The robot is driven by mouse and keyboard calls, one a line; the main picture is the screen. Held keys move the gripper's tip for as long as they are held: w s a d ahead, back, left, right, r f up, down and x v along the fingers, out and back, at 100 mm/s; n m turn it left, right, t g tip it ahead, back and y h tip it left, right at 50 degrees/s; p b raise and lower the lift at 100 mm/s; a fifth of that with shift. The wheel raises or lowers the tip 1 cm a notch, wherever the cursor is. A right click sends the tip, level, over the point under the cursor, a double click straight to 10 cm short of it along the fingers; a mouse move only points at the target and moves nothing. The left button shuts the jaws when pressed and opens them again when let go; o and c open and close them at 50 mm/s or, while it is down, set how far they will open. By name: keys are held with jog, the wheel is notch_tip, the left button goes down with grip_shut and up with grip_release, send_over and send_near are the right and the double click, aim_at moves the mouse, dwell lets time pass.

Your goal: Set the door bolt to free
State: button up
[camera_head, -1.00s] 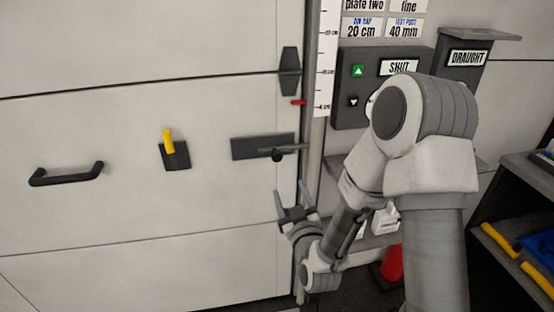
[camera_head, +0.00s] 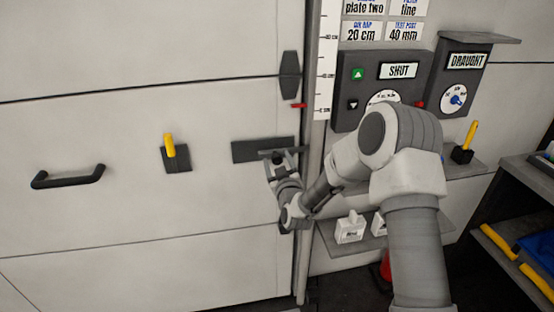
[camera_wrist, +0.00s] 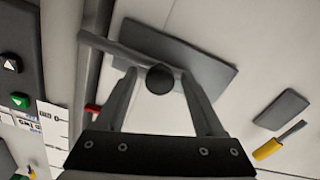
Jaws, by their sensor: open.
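The door bolt is on the pale door: a dark plate (camera_head: 246,151) carries a grey rod and a round black knob. In the wrist view the plate (camera_wrist: 200,62) lies behind the rod (camera_wrist: 105,46), which runs past the plate's end towards the door post. The knob (camera_wrist: 159,79) stands out towards the camera. My gripper (camera_head: 279,160) is at the bolt's right end, covering part of it in the head view. In the wrist view my gripper (camera_wrist: 158,75) is open, with one finger on each side of the knob. Whether a finger touches it cannot be told.
A yellow lever (camera_head: 170,145) and a black pull handle (camera_head: 68,177) are on the door to the left. A control box (camera_head: 358,98) labelled SHUT and a DRAUGHT dial box (camera_head: 466,70) are on the right. A shelf with white blocks (camera_head: 350,228) is below them.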

jog(key=shift+w+a, duration=0.1)
jog(key=shift+w, duration=0.3)
grip_shut()
dwell(1.3)
